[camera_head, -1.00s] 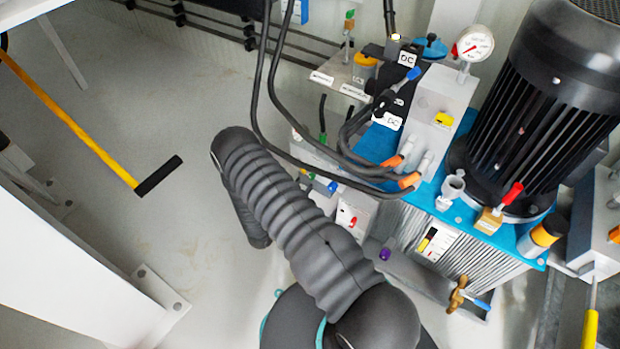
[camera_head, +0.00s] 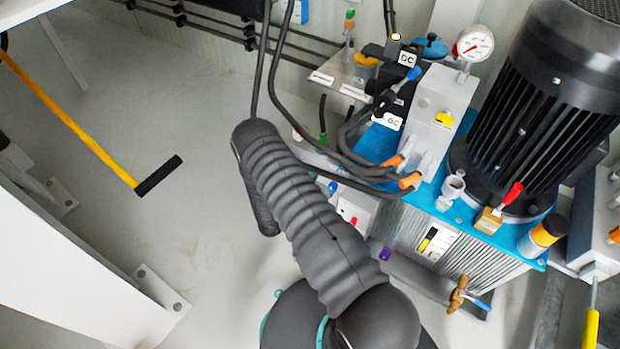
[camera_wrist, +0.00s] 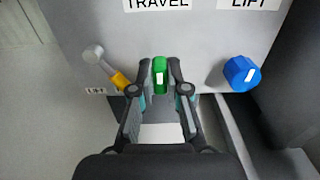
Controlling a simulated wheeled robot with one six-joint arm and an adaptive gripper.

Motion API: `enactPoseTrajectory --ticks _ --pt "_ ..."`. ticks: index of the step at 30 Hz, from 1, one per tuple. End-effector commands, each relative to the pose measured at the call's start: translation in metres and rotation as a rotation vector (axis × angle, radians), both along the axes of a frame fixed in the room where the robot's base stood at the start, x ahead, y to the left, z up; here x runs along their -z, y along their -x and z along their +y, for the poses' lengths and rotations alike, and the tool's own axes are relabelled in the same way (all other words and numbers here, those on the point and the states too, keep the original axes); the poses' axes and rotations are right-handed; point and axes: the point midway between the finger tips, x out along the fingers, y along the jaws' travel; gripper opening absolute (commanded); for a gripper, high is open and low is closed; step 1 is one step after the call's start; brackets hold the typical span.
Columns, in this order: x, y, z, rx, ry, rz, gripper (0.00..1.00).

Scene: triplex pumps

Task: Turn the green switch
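The green switch (camera_wrist: 160,75) is a small upright knob with a white mark, on a grey panel under the "TRAVEL" label (camera_wrist: 157,4). In the wrist view my gripper (camera_wrist: 160,82) has one finger on each side of the switch. The fingers are spread, with narrow gaps to the knob; I cannot tell whether either touches it. In the head view my arm covers my gripper and the switch.
A blue knob (camera_wrist: 242,73) sits to the right under "LIFT", and a yellow-based lever (camera_wrist: 120,80) to the left. In the head view black hoses (camera_head: 300,110) hang near my arm. The pump motor (camera_head: 545,110) stands at right; open floor lies left.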

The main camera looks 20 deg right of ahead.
Motion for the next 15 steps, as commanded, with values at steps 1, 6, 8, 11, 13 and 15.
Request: enactPoseTrajectory --ticks 1,6,8,11,13,15 --pt "-0.0001 -0.0005 0.0002 -0.001 -0.001 -0.001 0.0" --pt "0.0002 -0.0007 0.0004 -0.001 0.005 0.008 0.0" --pt "0.0004 -0.0009 0.0005 -0.001 0.012 0.018 0.0" --pt "0.0008 -0.0013 0.0006 -0.001 0.031 0.047 0.0" --pt "0.001 -0.0017 0.0007 -0.002 0.052 0.076 0.0" --pt "0.0015 -0.0019 0.001 -0.002 0.076 0.113 0.0"
